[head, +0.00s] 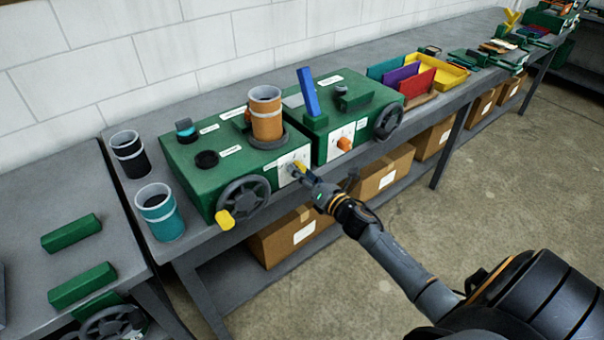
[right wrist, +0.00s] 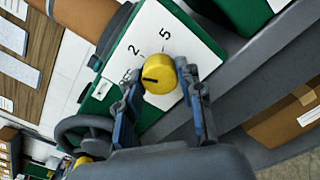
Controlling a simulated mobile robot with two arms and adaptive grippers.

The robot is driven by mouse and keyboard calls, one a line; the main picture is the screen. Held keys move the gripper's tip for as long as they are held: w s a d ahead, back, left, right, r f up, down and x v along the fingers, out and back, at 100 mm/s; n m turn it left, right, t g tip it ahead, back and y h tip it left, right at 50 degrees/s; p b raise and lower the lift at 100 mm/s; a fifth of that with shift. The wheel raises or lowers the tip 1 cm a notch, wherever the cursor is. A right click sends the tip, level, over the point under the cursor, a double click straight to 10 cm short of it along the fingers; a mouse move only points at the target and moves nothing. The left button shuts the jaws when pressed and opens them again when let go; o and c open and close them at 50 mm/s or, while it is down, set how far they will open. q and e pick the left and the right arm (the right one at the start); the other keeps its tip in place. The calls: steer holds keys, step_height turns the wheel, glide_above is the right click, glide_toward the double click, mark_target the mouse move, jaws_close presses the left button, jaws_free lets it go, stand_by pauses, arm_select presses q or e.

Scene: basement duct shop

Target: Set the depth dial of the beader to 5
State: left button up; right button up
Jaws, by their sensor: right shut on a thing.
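The green machine with the yellow dial, taken as the beader (head: 187,165), stands on the bench in the head view. Its white dial plate (right wrist: 190,62) in the right wrist view carries a 5, a 2 and a third, partly hidden label. The yellow dial (right wrist: 158,70) has a dark pointer line facing left in that view, toward the partly hidden label rather than the 5. My right gripper (right wrist: 163,92) is shut on the dial, a finger on each side. It also shows in front of the plate in the head view (head: 302,172). My left gripper is out of view.
A handwheel (head: 243,198) sits just left of the dial. A second green machine (head: 362,108) with an orange knob (head: 344,144) stands close on the right. Teal (head: 161,213) and black (head: 129,154) cylinders stand left. Cardboard boxes (head: 382,172) fill the lower shelf.

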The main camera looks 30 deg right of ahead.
steer(key=shift+m+p, duration=1.1)
steer(key=shift+m, duration=7.3)
steer(key=o, duration=1.2)
steer(key=shift+s, duration=0.15)
steer(key=s, duration=0.7)
steer(key=s+d, duration=0.1)
steer(key=s, duration=0.3)
steer(key=shift+s, duration=0.35)
